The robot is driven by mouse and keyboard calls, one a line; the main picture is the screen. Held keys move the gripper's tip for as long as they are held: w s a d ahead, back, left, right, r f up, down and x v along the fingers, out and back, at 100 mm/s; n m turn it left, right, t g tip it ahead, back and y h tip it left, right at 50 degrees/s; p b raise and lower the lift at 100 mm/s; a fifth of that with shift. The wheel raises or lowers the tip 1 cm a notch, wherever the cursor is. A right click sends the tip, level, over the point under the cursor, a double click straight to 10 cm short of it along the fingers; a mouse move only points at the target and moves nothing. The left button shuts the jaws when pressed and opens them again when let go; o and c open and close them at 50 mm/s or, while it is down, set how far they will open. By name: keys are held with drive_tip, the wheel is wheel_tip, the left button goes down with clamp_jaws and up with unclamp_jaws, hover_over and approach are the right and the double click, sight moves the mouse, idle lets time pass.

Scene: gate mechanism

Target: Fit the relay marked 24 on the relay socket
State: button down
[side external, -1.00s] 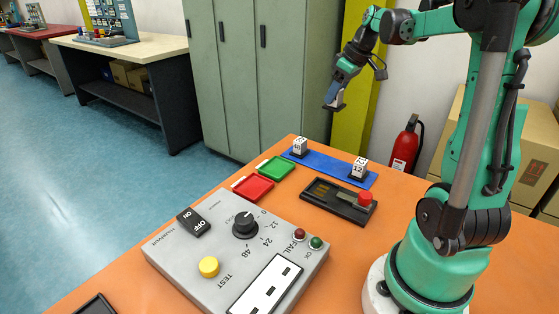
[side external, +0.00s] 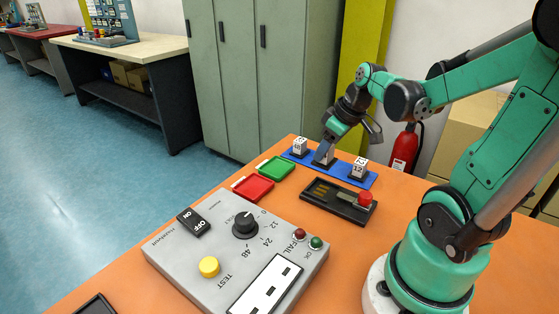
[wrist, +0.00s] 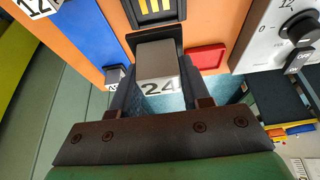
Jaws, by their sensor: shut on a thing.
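My gripper (side external: 323,158) is shut on the relay marked 24 (wrist: 157,65), a grey block with a white numbered face and a dark base. The relay sits between both fingers in the wrist view (wrist: 155,80). In the side view my fingers largely hide it, in front of the blue strip's middle; its height above the strip is unclear. The relay socket (side external: 338,202) is a black base with gold contacts and a red button, nearer the camera on the orange bench. Its gold contacts show at the top of the wrist view (wrist: 155,8), beyond the held relay.
On the blue strip (side external: 345,171), the relay marked 12 (side external: 359,168) stands right and another relay (side external: 300,147) left, both close to my gripper. Green (side external: 276,167) and red (side external: 253,187) trays and a grey test box (side external: 190,245) lie left of the socket.

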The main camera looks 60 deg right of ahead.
sight(332, 163)
drive_tip(key=shift+f, duration=3.5)
drive_tip(key=shift+f, duration=0.2)
drive_tip(key=shift+c, duration=1.7)
unclamp_jaws()
drive_tip(key=shift+v, duration=2.75)
drive_tip(key=w+a+r+t, duration=0.1)
drive_tip(key=w+a+r, duration=0.1)
drive_tip(key=a, duration=0.5)
drive_tip(key=w+a+r+t, duration=0.1)
drive_tip(key=a+r, duration=0.3)
drive_tip(key=a, duration=0.4)
drive_tip(key=shift+w+t, duration=0.3)
drive_tip(key=shift+w, duration=0.35)
